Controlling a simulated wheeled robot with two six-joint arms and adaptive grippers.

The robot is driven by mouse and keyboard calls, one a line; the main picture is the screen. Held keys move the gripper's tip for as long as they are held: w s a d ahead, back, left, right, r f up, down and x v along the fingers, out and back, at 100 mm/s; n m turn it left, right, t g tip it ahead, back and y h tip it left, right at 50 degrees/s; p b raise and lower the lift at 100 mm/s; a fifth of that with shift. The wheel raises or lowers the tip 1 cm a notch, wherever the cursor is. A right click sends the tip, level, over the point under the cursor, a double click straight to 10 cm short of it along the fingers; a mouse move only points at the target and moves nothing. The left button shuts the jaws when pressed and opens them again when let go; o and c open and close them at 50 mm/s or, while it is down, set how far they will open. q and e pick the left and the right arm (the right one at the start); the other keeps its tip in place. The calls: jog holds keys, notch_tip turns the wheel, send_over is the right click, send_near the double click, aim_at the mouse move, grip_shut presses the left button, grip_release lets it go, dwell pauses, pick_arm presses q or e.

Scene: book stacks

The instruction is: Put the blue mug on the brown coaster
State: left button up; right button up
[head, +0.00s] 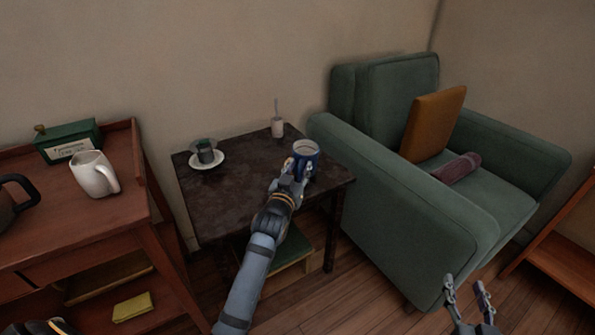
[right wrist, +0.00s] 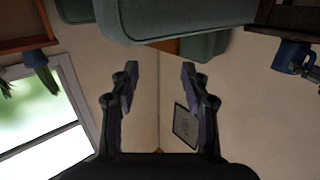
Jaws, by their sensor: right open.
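The blue mug (head: 313,153) is upright at the right end of the dark table (head: 235,205). My left gripper (head: 297,168) is at the mug's near left side, by its handle. Its fingers overlap the mug, and their grip is unclear. The mug also shows at the right of the right wrist view (right wrist: 288,56), close to the tabletop; I cannot tell whether it touches. I cannot make out the brown coaster; the mug or left arm may hide it. My right gripper (head: 468,290) is open and empty, low before the armchair; its fingers show in the right wrist view (right wrist: 160,75).
A saucer (head: 221,159) with a dark green cup (head: 205,151) stands at the table's left, and a small white holder (head: 277,127) at the back. A green armchair (head: 400,210) adjoins the table's right. A wooden cabinet (head: 90,225) with a white mug (head: 92,175) stands left.

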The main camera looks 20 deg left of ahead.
pick_arm(q)
jog(key=shift+r, duration=0.1)
pick_arm(e)
jog(key=shift+f, duration=0.1)
